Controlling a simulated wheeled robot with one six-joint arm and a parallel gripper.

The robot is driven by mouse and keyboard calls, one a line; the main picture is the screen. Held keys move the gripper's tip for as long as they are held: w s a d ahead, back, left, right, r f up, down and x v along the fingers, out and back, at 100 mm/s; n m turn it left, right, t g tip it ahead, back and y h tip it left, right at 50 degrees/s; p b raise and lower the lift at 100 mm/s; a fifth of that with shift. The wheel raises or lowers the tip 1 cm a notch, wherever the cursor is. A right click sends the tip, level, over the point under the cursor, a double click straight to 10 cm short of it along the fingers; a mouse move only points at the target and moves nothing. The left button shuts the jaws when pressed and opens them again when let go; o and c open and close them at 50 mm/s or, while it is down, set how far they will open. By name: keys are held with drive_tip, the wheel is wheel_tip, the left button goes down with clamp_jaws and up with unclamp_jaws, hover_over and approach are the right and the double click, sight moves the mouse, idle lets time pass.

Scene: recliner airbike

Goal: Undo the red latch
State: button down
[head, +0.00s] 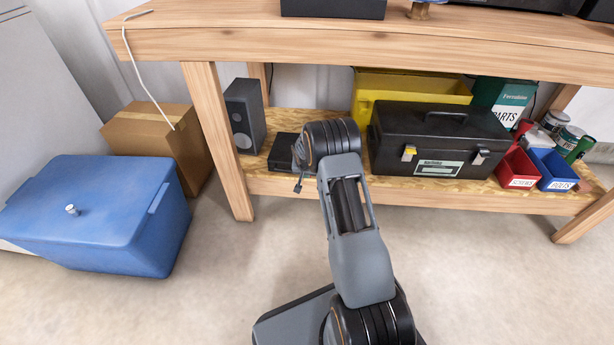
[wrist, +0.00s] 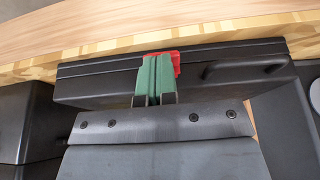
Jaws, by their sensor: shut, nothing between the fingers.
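The red latch (wrist: 176,61) shows in the wrist view at the middle of the long side of a flat black case (wrist: 100,88). My gripper (wrist: 157,60) has green fingers, which are shut and empty. Its fingertips overlap the red latch in the picture and cover most of it. I cannot tell whether they touch it, nor how the latch stands. The case has a handle (wrist: 243,70) to the right of the latch. In the head view the case (head: 284,150) lies on the lower shelf, partly behind my arm; the latch and fingers are hidden there.
A speaker (head: 245,115) stands left of the case, and a black toolbox (head: 437,140) stands right of my arm. The workbench top (head: 330,45) is above the shelf (head: 330,183). A blue bin (head: 95,215) is on the floor at left. Floor in front is clear.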

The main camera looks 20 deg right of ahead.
drive_tip(key=shift+f, duration=0.2)
drive_tip(key=shift+s+a+f+b, duration=0.1)
drive_tip(key=shift+s+f+b, duration=0.15)
drive_tip(key=shift+f+b, duration=0.5)
drive_tip(key=shift+s+f, duration=0.1)
drive_tip(key=shift+f, duration=0.05)
drive_tip(key=shift+s+a+r+p, duration=0.35)
drive_tip(key=shift+s+r, duration=0.15)
drive_tip(key=shift+r, duration=0.3)
drive_tip(key=shift+s+a+r+p, duration=0.3)
drive_tip(key=shift+s+r, duration=0.15)
drive_tip(key=shift+r, duration=0.4)
drive_tip(key=shift+s+a+r+p, duration=0.3)
drive_tip(key=shift+s+r, duration=0.2)
drive_tip(key=shift+r, duration=0.3)
